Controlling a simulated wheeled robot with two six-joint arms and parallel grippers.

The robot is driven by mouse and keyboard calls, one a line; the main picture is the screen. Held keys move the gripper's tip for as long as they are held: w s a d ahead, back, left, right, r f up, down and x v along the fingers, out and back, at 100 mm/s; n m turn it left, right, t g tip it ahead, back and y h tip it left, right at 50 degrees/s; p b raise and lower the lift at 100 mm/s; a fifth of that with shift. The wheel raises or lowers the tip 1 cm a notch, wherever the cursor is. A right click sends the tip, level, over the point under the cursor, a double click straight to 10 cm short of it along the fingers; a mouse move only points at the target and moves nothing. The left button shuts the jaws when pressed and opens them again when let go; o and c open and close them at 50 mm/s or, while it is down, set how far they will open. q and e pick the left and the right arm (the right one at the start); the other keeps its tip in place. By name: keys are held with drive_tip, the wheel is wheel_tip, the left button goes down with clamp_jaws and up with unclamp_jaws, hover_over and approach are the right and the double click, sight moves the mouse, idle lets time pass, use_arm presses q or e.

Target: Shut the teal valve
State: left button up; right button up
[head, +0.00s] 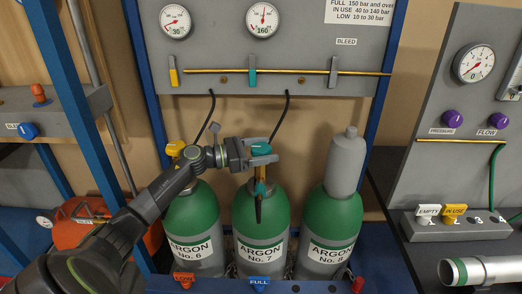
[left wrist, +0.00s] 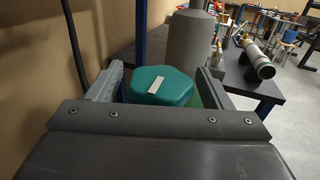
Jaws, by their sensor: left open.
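The teal valve (head: 260,148) is a lobed knob on top of the middle green cylinder (head: 260,215), labelled ARGON No. 7. In the left wrist view the teal valve (left wrist: 162,86) shows a white mark on its top face. My left gripper (head: 263,151) comes in from the left at the knob's height. Its jaws are open, one finger on each side of the knob. In the left wrist view small gaps seem to show beside the knob; contact cannot be told. My right gripper is not in view.
Cylinder No. 6 (head: 193,222) with a yellow knob (head: 175,148) stands left, under my left arm. Capped cylinder No. 8 (head: 329,225) stands right. Behind is a gauge panel (head: 215,50) with yellow, teal and grey levers. Black hoses hang from it. A blue post (head: 147,85) stands left.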

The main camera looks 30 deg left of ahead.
use_arm(q)
drive_tip(key=shift+s+a+f+b, duration=0.15)
drive_tip(key=shift+s+a+b, duration=0.15)
drive_tip(key=shift+s+a, duration=0.15)
drive_tip(key=b+v, duration=0.2)
drive_tip(key=v, duration=0.4)
drive_tip(key=shift+s, duration=0.2)
